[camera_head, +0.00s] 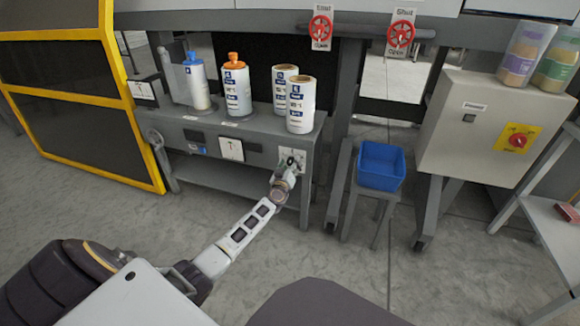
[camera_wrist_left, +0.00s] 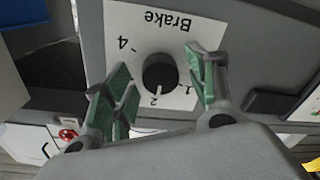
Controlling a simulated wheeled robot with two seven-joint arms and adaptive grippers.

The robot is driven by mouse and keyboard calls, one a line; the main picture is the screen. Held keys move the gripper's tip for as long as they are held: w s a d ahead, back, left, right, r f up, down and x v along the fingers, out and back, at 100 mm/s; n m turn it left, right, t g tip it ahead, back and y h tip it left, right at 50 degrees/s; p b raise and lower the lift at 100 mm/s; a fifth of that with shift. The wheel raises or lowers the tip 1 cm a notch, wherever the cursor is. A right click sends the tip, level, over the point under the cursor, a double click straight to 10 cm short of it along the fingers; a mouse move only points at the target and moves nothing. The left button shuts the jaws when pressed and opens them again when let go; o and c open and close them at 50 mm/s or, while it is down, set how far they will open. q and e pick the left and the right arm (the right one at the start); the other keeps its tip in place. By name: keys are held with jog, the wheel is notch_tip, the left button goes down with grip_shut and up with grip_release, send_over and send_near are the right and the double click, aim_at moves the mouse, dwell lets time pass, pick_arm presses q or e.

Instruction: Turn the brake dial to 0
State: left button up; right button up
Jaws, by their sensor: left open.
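The brake dial (camera_wrist_left: 160,72) is a round black knob on a white plate (camera_wrist_left: 150,25) marked "Brake", which appears upside down in the left wrist view. The numbers 4, 2 and 1 can be read around it; a white mark at the knob's edge points toward the 2. The 0 cannot be made out. My left gripper (camera_wrist_left: 161,78) is open, with one green-padded finger on each side of the knob, and looks apart from it. In the head view my left gripper (camera_head: 287,172) covers part of the white dial plate (camera_head: 299,156) on the grey bench front.
White canisters (camera_head: 301,105) and bottles with blue and orange caps (camera_head: 236,85) stand on the bench (camera_head: 240,128). A blue bin (camera_head: 381,165) is to the right, beside a grey box with a red switch (camera_head: 517,140). Red valves (camera_head: 400,35) hang above. A yellow-framed guard (camera_head: 120,70) stands left.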

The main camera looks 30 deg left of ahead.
pick_arm(q)
jog(key=c, duration=1)
jog(key=shift+c, duration=0.2)
